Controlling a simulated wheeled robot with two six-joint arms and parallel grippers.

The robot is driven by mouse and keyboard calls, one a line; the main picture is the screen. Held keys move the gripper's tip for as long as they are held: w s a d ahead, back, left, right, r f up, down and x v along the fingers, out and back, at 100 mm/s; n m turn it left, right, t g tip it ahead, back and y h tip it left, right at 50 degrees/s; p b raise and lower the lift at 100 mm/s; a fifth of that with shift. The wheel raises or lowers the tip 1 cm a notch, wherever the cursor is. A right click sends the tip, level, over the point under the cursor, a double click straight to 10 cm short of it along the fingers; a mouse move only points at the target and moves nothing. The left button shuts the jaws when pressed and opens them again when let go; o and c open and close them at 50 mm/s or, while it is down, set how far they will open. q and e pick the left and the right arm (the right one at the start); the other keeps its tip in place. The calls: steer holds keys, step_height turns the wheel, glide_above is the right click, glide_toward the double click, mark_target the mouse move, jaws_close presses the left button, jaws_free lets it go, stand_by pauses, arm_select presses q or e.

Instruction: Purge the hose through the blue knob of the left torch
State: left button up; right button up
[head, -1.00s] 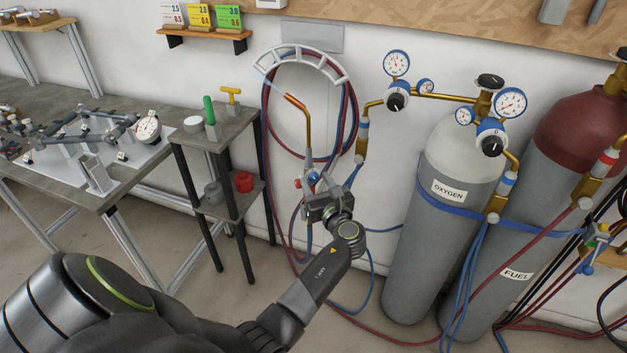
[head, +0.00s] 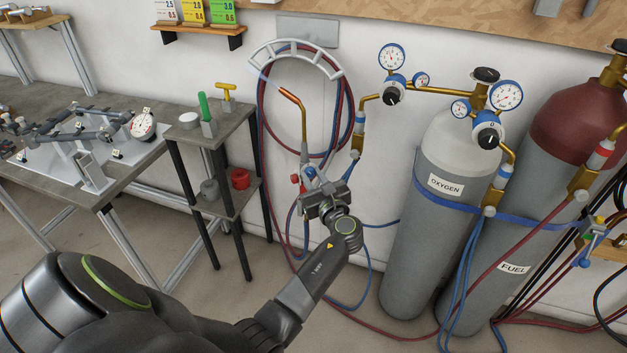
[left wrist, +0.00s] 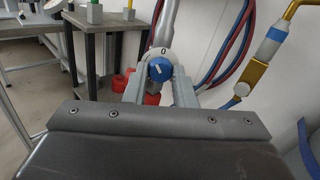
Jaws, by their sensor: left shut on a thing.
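The left torch (head: 303,118) hangs upright in front of the wall, with its copper tip up and a faint pale flame-like streak at the tip. Its red knob (head: 295,180) shows on the left of its body. The blue knob (left wrist: 159,69) shows in the left wrist view between my fingers, with a white dial marked 0 behind it and its pointer line tilted off the upright. My left gripper (left wrist: 163,88) is shut on the blue knob; in the head view the gripper (head: 322,185) covers the torch's lower body. My right gripper is not in view.
Red and blue hoses (head: 349,110) hang coiled on a wall rack behind the torch. An oxygen cylinder (head: 425,235) and a fuel cylinder (head: 520,200) stand to the right. A small stand (head: 232,125) with a green-handled and a yellow-handled tool is at left.

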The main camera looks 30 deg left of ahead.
arm_select(q)
steer(key=shift+f+n+b, duration=0.2)
steer(key=shift+n+b, duration=0.3)
steer(key=shift+n, duration=0.3)
steer(key=n+b, duration=0.2)
steer(key=n, duration=0.1)
steer(key=shift+n+b, duration=0.35)
steer(key=shift+n, duration=0.25)
steer(key=shift+n+b, duration=0.3)
steer(key=shift+n, duration=0.2)
steer(key=shift+r, duration=0.1)
steer(key=o, duration=1)
